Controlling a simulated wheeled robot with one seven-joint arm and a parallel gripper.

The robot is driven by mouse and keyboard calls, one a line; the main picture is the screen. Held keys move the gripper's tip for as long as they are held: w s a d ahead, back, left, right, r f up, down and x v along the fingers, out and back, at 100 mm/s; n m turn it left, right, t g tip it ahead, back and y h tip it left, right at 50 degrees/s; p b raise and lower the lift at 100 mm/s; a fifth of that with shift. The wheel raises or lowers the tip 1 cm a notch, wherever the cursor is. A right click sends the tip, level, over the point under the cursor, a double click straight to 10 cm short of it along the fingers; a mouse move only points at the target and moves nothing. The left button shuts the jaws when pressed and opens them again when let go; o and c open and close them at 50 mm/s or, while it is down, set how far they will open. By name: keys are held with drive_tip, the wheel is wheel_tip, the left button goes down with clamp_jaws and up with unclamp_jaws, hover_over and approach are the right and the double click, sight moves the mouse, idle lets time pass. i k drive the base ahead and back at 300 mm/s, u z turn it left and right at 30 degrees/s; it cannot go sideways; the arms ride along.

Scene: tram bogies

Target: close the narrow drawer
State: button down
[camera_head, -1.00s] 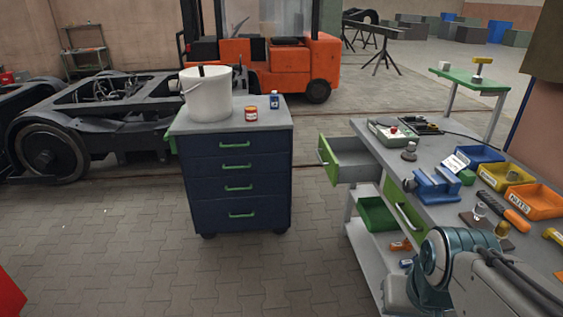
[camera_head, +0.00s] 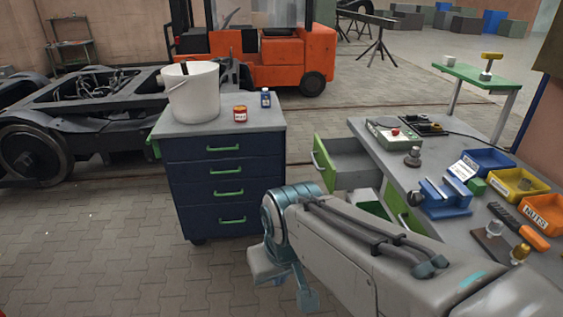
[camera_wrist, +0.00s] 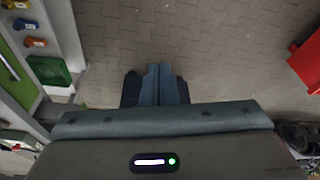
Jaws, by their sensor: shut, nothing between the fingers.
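A grey drawer with a green front (camera_head: 322,160) is pulled out from the far end of the workbench (camera_head: 395,165). Its inside (camera_head: 352,158) looks empty. A second green front (camera_head: 400,208) lies lower on the bench's side, partly hidden by my arm. In the wrist view a green front with a pale handle (camera_wrist: 10,62) shows at the left edge; I cannot tell which one it is. My gripper (camera_wrist: 155,75) is shut and empty, over bare paving, apart from the bench. In the head view my arm reaches left in front of the bench, and the fingertips are unclear.
A blue cabinet (camera_head: 218,180) with green handles stands left of the open drawer, bearing a white bucket (camera_head: 194,95). A green bin (camera_wrist: 48,70) sits on the bench's lower shelf. A red object (camera_wrist: 308,60) is at the wrist view's right. Paving between is clear.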

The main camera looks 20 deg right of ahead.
sight(343, 164)
drive_tip(key=z, duration=0.2)
drive_tip(key=i, duration=0.85)
drive_tip(key=z, duration=0.4)
